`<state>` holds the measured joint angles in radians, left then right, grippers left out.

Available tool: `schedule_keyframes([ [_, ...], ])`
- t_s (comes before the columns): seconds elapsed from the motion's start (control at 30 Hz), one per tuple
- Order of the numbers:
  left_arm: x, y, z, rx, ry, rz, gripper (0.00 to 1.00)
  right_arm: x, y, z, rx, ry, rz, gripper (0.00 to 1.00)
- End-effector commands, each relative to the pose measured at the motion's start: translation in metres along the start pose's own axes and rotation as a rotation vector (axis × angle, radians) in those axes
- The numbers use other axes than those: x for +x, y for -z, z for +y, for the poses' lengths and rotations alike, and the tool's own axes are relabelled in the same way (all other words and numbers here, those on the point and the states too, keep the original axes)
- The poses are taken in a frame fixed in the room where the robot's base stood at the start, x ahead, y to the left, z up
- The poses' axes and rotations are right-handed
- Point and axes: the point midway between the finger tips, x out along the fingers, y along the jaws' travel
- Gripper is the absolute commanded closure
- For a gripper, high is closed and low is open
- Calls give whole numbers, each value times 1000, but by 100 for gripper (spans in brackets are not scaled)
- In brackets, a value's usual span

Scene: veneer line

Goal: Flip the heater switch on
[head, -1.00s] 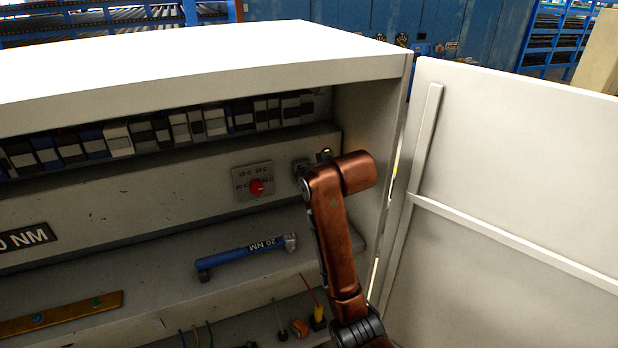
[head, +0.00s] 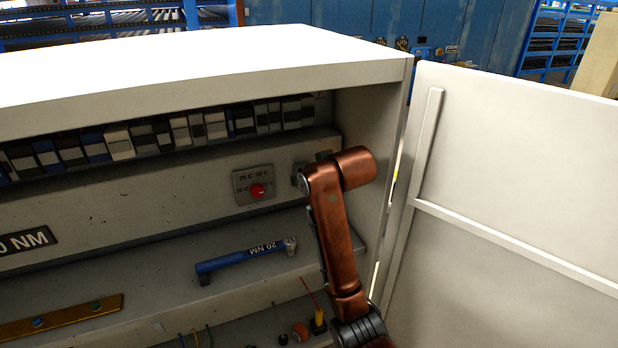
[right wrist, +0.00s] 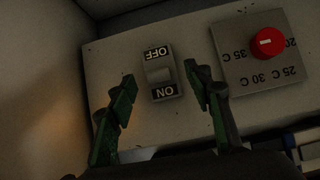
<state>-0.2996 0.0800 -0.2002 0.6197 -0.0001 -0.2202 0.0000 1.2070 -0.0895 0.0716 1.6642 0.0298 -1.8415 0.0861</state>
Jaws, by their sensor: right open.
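The heater switch (right wrist: 160,72) is a small grey rocker between the labels OFF and ON, which read upside down in the right wrist view, with OFF at the top and ON at the bottom. I cannot tell which side of the rocker is pressed. My right gripper (right wrist: 159,82) is open, its green-padded fingers apart on either side of the switch and holding nothing. In the head view, the switch (head: 299,173) is mostly hidden behind my copper right arm, and the right fingers are hidden. My left gripper is not in view.
A red temperature knob (right wrist: 268,42) on a grey plate sits beside the switch. A blue torque wrench (head: 240,257) lies on the ledge below. Cabinet breakers (head: 160,134) line the top. The open door (head: 515,170) stands to the right.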

Motion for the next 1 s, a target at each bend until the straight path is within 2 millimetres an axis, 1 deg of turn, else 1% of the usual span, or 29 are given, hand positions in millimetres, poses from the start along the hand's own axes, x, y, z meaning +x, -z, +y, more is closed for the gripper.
schedule_keyframes([
  [0.17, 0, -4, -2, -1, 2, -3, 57, -1, 0, 0, 0, 0, 0, 54],
  [0.27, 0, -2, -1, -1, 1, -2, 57, -9, 0, 0, 0, 0, 1, 54],
  [0.37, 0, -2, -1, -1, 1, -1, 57, -25, 1, 0, 0, 0, 4, 54],
  [0.5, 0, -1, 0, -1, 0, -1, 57, -55, 2, -1, 1, 1, 6, 54],
  [0.63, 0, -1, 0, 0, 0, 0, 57, -66, 13, 0, 11, 7, 34, 54],
  [0.8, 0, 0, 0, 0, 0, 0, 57, -74, 14, 2, 14, 4, 38, 54],
  [1.0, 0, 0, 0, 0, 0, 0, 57, -75, 5, 1, 7, 2, 15, 54],
])
